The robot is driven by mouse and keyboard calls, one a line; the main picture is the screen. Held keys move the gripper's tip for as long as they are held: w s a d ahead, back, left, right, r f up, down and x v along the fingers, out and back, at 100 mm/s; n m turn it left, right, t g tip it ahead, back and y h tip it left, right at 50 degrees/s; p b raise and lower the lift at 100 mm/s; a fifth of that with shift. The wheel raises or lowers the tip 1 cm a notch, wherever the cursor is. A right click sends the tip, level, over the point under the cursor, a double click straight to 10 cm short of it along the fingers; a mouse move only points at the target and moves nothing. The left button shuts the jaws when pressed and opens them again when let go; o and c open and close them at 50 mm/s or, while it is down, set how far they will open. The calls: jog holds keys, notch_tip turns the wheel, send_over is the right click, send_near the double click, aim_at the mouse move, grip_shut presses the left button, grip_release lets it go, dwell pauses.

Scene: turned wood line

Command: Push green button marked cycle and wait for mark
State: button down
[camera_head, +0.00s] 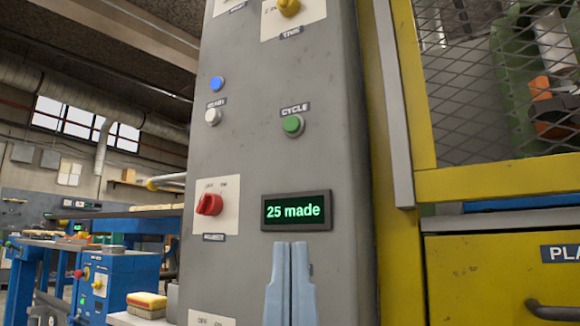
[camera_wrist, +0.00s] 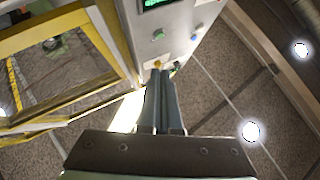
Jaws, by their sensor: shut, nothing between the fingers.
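The green button (camera_head: 292,125) sits under a plate reading CYCLE on a tall grey panel (camera_head: 250,165). In the wrist view, which is turned over, the green button (camera_wrist: 158,35) shows near the panel's display. The display (camera_head: 297,211) below the button reads "25 made" in green. My gripper (camera_head: 291,246) has pale blue fingers, shut together and empty. In the head view its tips point up just below the display, and the button is uncovered. The gripper also shows in the wrist view (camera_wrist: 161,72). I cannot tell how far the tips are from the panel.
A blue button (camera_head: 217,83), a white button (camera_head: 212,116), a red switch (camera_head: 209,204) and a yellow knob (camera_head: 289,6) are also on the panel. A yellow-framed mesh guard (camera_head: 493,183) stands to the right. Blue benches (camera_head: 118,268) are at the left.

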dwell(0.4)
